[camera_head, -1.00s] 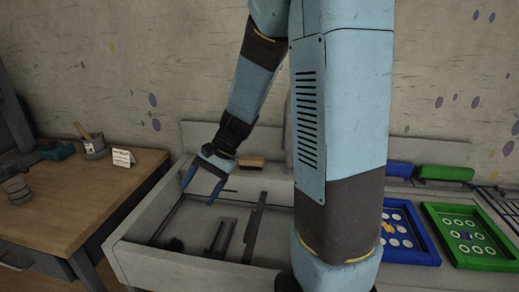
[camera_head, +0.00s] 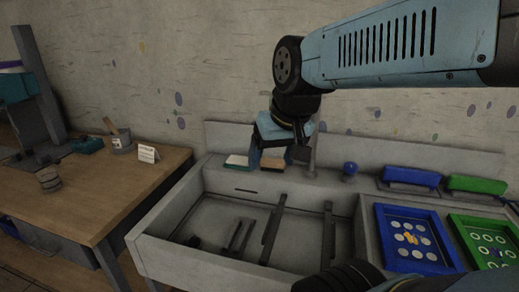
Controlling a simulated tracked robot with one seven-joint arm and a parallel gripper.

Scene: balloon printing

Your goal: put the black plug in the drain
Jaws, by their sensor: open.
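The sink (camera_head: 155,249) is a wide grey basin in the middle of the head view. A small dark lump (camera_head: 193,241) lies on its floor at the front left; it may be the black plug, but it is too small and dark to be sure. I cannot make out the drain opening. My gripper (camera_head: 272,160) is open at the sink's back ledge, fingers pointing down, apart from the dark lump. Its fingers overlap a small brown-topped block (camera_head: 272,165) in the picture; I cannot tell whether they touch it.
Dark bars (camera_head: 273,226) stand in the basin. A green-and-white block (camera_head: 237,161) and a blue knob (camera_head: 350,168) are on the back ledge. Blue (camera_head: 385,240) and green (camera_head: 462,238) framed trays stand right. A wooden table (camera_head: 100,200) with a pot (camera_head: 121,143) is left.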

